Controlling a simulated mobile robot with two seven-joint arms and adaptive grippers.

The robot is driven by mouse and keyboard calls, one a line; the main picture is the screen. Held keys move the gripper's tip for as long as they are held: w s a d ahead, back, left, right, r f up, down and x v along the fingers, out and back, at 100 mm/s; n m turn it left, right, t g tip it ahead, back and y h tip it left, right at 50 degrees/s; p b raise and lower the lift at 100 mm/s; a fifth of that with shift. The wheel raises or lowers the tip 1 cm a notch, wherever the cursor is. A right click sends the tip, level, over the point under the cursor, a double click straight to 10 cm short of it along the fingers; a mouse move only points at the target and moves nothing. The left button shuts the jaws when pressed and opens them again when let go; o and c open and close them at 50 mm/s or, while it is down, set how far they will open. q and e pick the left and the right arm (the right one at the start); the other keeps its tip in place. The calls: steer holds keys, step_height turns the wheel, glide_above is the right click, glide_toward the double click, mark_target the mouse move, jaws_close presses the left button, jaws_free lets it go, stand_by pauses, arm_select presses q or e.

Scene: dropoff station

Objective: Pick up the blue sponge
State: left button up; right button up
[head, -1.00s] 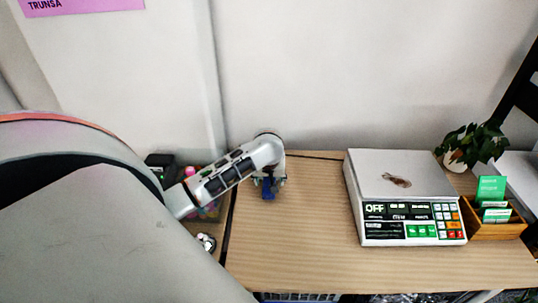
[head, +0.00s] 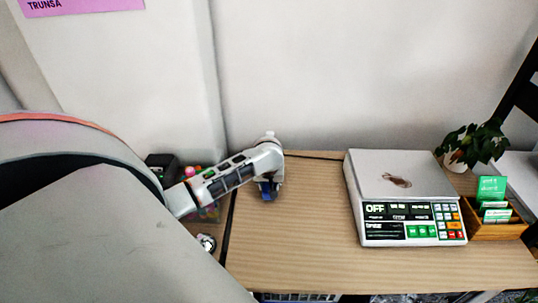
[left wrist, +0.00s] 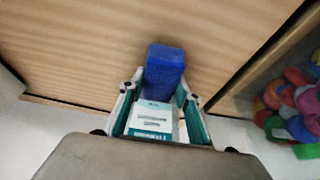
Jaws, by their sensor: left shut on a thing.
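The blue sponge (head: 267,195) is a small upright block at the left part of the wooden table, under my left gripper (head: 268,187). In the left wrist view the sponge (left wrist: 165,66) sticks out past the fingertips. My left gripper (left wrist: 162,88) is shut on it, one finger on each side. A white and teal labelled face shows between the fingers, nearer the palm. I cannot tell whether the sponge touches the table or is slightly raised. My right gripper is not in view.
A scale (head: 407,231) and a plant (head: 472,144) stand to the right on the wooden table (head: 300,235), near a wooden card holder (head: 496,231). A bin of colourful items (left wrist: 290,105) lies beyond the table's left edge. The table between sponge and scale is clear.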

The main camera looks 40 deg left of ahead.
mark_target(269, 186)
arm_select(q)
steer(key=shift+s+d+r, duration=0.15)
steer(key=shift+d+r, duration=0.05)
steer(key=shift+r, duration=0.25)
step_height(269, 186, up, 6)
steer(key=shift+s+d+r, duration=0.1)
steer(key=shift+r, duration=0.05)
steer(key=s+d, duration=1.2)
steer(key=s, duration=0.2)
steer(key=shift+s+d, duration=0.15)
steer(key=shift+s, duration=0.25)
steer(key=shift+c, duration=1)
